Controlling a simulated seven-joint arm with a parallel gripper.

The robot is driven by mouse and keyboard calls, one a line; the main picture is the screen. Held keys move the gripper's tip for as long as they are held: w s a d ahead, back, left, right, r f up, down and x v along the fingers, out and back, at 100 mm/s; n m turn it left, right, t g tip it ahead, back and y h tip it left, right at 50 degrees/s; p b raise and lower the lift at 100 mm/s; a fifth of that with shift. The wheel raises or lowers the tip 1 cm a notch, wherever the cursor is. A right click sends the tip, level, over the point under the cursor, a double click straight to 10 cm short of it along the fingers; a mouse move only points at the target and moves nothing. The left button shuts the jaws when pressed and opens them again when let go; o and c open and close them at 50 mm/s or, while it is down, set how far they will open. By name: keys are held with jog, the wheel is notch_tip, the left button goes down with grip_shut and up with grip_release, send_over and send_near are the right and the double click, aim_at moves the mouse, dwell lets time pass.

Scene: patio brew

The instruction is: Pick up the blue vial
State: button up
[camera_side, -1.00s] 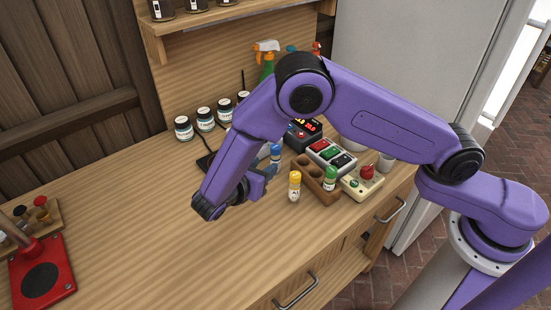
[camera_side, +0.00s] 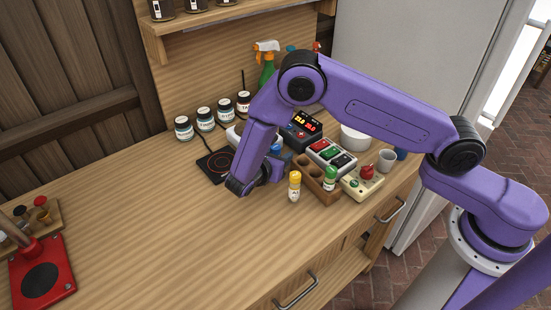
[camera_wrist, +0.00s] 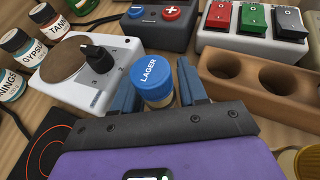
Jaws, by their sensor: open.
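The blue vial (camera_wrist: 151,72) has a blue cap marked LAGER and a pale body. In the wrist view it stands upright between the two blue fingers of my gripper (camera_wrist: 156,82). The fingers are open, one on each side of it, and a gap shows beside it. In the side view only the blue cap (camera_side: 276,149) shows clearly, just behind my gripper (camera_side: 270,174). The lower part of the vial is hidden by the gripper.
A wooden rack (camera_side: 316,185) with empty holes and a green-capped vial (camera_side: 330,178) stands to the right. A yellow-capped vial (camera_side: 294,186) stands close in front. A white device with a black knob (camera_wrist: 97,58) is close left in the wrist view.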

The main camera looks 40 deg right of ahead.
jog(key=c, duration=0.7)
jog(key=shift+r, duration=0.1)
